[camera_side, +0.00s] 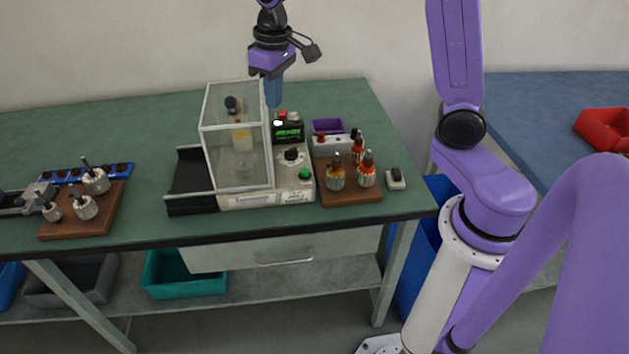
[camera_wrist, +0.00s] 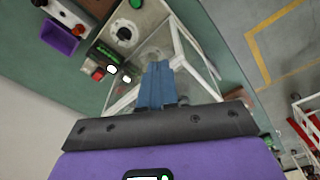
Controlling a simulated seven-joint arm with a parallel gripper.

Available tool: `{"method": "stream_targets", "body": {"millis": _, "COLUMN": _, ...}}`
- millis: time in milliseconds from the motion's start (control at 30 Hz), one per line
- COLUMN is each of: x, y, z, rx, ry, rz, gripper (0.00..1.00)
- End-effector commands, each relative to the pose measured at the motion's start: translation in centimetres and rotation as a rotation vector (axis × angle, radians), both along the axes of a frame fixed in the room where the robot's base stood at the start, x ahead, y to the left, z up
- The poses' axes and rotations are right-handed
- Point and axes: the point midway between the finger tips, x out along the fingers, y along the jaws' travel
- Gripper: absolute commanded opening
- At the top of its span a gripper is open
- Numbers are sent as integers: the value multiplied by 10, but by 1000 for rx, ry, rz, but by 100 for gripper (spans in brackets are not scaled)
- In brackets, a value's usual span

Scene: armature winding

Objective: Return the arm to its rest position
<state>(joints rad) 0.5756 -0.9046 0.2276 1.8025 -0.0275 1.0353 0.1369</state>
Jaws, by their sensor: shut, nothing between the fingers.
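My gripper (camera_side: 273,92) is raised above the back of the green bench (camera_side: 352,98), just behind and above the winding machine (camera_side: 262,199). Its blue fingers are shut with nothing between them, and they also show in the wrist view (camera_wrist: 157,85). The machine has a clear guard box with a white frame (camera_side: 204,132), which stands over a pale part inside. A display with green text (camera_side: 290,131) sits beside the guard, with a black knob and a green button on the front panel. In the wrist view the fingertips overlap the guard's frame; the gap between them cannot be told.
A wooden board (camera_side: 350,194) with several wound armatures stands right of the machine. Another wooden board (camera_side: 75,225) with bare armatures is at the left, by a blue rack (camera_side: 75,174). A purple bin (camera_side: 328,126) lies behind. The bench's back right is clear.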

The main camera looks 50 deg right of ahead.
Motion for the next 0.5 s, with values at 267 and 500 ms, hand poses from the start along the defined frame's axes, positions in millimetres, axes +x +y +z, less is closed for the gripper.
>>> {"method": "stream_targets", "body": {"millis": 267, "x": -103, "y": 41, "z": -2, "rx": -1, "ry": 17, "rz": 308, "gripper": 0}}
{"method": "stream_targets", "body": {"millis": 500, "x": -192, "y": 44, "z": -12, "rx": -6, "ry": 31, "rz": 570, "gripper": 0}}
